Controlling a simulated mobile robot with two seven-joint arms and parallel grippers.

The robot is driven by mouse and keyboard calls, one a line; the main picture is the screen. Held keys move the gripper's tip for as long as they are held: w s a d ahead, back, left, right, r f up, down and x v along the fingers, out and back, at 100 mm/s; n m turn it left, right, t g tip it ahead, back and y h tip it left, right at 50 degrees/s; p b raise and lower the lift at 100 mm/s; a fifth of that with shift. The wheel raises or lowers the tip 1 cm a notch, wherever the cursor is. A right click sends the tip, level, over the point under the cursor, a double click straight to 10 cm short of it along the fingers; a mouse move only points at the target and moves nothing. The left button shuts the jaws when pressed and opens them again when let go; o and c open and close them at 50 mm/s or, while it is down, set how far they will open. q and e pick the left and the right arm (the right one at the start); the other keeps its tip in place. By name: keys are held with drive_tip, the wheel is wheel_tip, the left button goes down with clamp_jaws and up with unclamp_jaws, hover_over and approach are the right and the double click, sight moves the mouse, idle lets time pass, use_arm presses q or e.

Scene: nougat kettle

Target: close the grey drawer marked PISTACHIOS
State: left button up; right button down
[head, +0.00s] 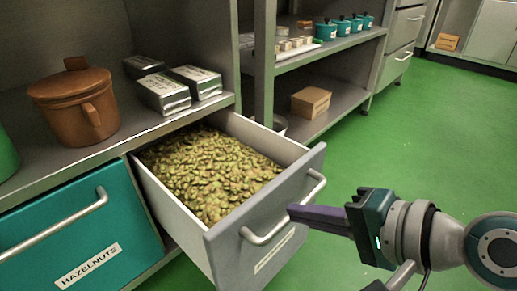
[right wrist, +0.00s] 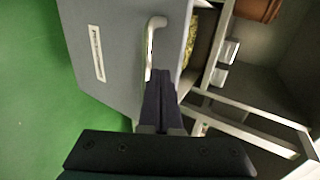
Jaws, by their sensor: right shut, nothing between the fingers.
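The grey drawer (head: 250,258) stands pulled out of the cabinet in the head view, full of green-brown pistachios (head: 208,172). Its front has a silver bar handle (head: 262,236) and a white label whose words are too small to read. My right gripper (head: 292,212) is shut and empty, with its fingertips at the drawer front by the handle. In the right wrist view the shut fingers (right wrist: 157,80) point at the drawer front (right wrist: 120,50), close beside the handle (right wrist: 150,45). I cannot tell whether they touch it. My left gripper is out of view.
A closed teal drawer (head: 130,222) marked HAZELNUTS is to the left. A brown pot (head: 75,105) and silver packs (head: 163,92) stand on the counter above. A shelf at the back holds teal pots (head: 326,31) and a cardboard box (head: 310,101). Green floor is clear at the right.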

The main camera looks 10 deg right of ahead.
sight(269, 197)
drive_tip(key=w+a, duration=0.2)
drive_tip(key=shift+w+a+b, duration=0.1)
drive_tip(key=shift+w+b, duration=0.25)
drive_tip(key=shift+w, duration=0.05)
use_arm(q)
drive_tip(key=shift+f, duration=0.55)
use_arm(e)
drive_tip(key=shift+r, duration=0.1)
drive_tip(key=shift+w, duration=0.1)
